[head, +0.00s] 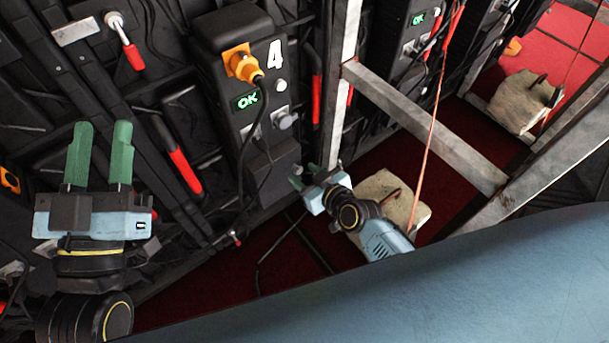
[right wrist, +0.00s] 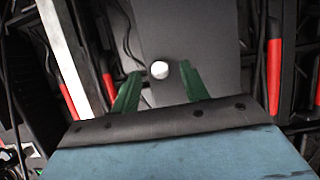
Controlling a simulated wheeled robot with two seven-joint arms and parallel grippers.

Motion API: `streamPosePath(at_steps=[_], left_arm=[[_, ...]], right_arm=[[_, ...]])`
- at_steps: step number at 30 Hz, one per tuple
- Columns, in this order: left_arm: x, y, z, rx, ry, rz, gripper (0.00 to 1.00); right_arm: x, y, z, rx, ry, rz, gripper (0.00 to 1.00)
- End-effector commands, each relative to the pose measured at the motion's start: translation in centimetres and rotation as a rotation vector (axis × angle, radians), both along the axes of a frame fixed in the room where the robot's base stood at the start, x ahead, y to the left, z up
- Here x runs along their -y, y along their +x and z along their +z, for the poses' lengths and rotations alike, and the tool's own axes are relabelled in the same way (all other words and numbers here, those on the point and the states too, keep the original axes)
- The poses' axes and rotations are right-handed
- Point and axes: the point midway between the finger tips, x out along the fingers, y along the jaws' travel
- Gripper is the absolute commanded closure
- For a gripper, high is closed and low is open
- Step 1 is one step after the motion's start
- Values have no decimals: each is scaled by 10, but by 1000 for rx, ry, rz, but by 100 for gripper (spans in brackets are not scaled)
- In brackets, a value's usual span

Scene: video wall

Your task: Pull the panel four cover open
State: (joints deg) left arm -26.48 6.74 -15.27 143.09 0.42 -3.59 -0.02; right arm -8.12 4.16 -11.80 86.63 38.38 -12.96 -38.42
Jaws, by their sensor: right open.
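Panel four is a dark box (head: 225,50) with a white number 4, an orange plug (head: 243,66) with a black cable, a green OK display (head: 247,100) and small pale knobs (head: 281,86) on its right side. In the right wrist view, a round white knob (right wrist: 160,69) sits on a flat dark grey face (right wrist: 187,30). My right gripper (head: 312,175) is low, beneath and right of the box. Its open green fingers (right wrist: 160,80) appear on either side of the knob; contact cannot be told. My left gripper (head: 102,130) is open and empty, left of the box.
Red-handled levers (head: 185,171) line the black wall, and a metal post (head: 340,80) with a crossbar (head: 425,125) stands right of panel four. A pale sandbag-like block (head: 390,195) lies behind my right arm. An orange cord (head: 430,140) hangs there. Dark red floor (head: 270,270) shows below.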

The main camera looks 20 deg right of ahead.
Motion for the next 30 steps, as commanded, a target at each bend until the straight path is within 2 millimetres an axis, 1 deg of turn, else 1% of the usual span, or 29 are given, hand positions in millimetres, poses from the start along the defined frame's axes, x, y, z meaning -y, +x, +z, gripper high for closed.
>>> streamPosePath(at_steps=[6, 14, 15, 25, 30], left_arm=[[0, -5, 11, 75, -25, -4, 64], [0, -6, 12, 84, -28, -5, 64], [0, -6, 12, 84, -28, -5, 64], [0, -6, 12, 83, -27, -4, 64], [0, -6, 12, 83, -27, -4, 64]], right_arm=[[-2, 7, -3, 1, 1, -1, 55], [-2, 7, -3, 0, 0, 0, 55], [-2, 7, -3, 0, 0, 0, 56], [-2, 7, -3, 0, 0, 0, 100], [-2, 7, -3, 0, 0, 0, 100]])
